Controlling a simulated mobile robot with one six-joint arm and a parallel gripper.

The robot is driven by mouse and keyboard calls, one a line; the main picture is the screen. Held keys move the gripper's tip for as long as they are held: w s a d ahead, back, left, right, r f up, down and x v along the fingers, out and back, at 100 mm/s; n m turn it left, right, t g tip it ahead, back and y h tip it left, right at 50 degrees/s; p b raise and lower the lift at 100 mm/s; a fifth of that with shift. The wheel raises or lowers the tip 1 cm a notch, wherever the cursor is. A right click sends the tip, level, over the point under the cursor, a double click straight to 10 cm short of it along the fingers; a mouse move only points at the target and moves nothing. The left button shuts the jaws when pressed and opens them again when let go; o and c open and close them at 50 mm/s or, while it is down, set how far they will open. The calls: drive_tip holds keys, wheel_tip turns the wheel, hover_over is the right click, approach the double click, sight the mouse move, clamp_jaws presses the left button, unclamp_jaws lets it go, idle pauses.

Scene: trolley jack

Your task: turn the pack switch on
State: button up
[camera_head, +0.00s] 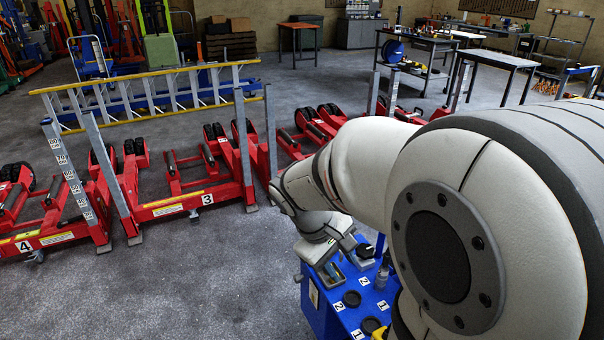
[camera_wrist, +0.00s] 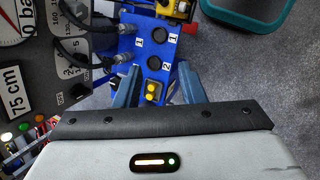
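The blue unit (camera_head: 318,300) stands at the lower middle of the head view, partly hidden behind my arm. I cannot tell which part is the pack switch.
A grey panel with a gauge (camera_wrist: 15,22) and a "75 cm" plate is close on the left in the wrist view, with black cables beside it. A teal bin (camera_wrist: 262,30) stands at upper right. Red wheeled units (camera_head: 190,195) and a yellow ladder (camera_head: 150,95) lie beyond open floor.

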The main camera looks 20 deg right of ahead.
drive_tip(key=w+d+f+n+t+h+b, duration=0.1)
drive_tip(key=w+d+f+n+h, duration=0.7)
drive_tip(key=w, duration=0.3)
drive_tip(key=w+d+f+n+t+h+b, duration=0.1)
drive_tip(key=w+d+f+n+t+h, duration=0.1)
drive_tip(key=w+d+f+n+h, duration=0.65)
drive_tip(key=w+d+r+m+y+p, duration=0.1)
drive_tip(key=w+d+y, duration=0.2)
drive_tip(key=d, duration=0.5)
drive_tip(key=shift+w+d+r, duration=0.3)
drive_tip(key=shift+w+d, duration=0.05)
drive_tip(key=shift+d, duration=0.05)
drive_tip(key=shift+c, duration=0.3)
clamp_jaws()
